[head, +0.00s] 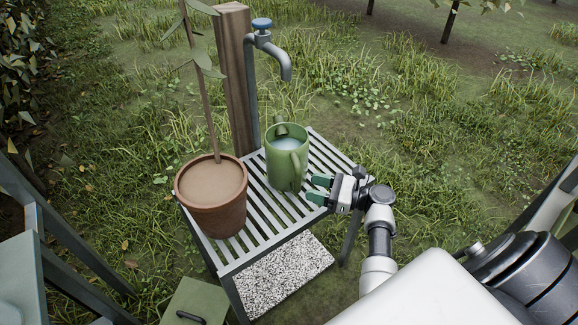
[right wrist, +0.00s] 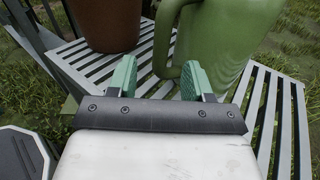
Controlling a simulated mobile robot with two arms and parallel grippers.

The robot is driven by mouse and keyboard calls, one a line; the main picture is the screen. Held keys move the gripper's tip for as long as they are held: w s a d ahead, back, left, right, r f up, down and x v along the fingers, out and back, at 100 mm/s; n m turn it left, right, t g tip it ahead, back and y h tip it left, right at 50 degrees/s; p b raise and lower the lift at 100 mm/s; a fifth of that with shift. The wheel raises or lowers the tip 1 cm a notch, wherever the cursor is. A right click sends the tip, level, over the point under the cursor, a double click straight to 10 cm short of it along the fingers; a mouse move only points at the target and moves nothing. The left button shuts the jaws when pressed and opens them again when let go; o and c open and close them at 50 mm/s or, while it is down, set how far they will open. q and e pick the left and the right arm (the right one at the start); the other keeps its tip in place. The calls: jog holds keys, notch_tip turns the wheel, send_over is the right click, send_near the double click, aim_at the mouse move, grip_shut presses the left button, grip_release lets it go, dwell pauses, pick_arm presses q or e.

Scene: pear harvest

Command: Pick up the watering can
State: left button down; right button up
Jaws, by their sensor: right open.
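The green watering can (head: 286,160) stands upright on a slatted metal bench (head: 262,216), under a tap. Its top is open and something pale, like water, shows inside. My right gripper (head: 318,189) is open, just right of and in front of the can. In the right wrist view the can (right wrist: 222,38) fills the upper middle, and its handle (right wrist: 162,40) comes down between the two green fingertips of my right gripper (right wrist: 158,75). I cannot tell whether the fingers touch the handle. My left gripper is not in view.
A terracotta pot (head: 212,207) with a thin-stemmed plant stands on the bench left of the can. A grey tap (head: 284,62) on a wooden post (head: 236,85) rises behind. A gravel patch (head: 285,275) lies below the bench. Grass surrounds it.

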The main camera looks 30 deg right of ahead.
aim_at(298, 179)
jog(key=x, duration=0.5)
jog(key=shift+w+r, duration=0.15)
jog(key=shift+r, duration=0.25)
grip_shut()
dwell(0.9)
jog(key=shift+d+r, duration=0.1)
jog(key=shift+r, duration=0.1)
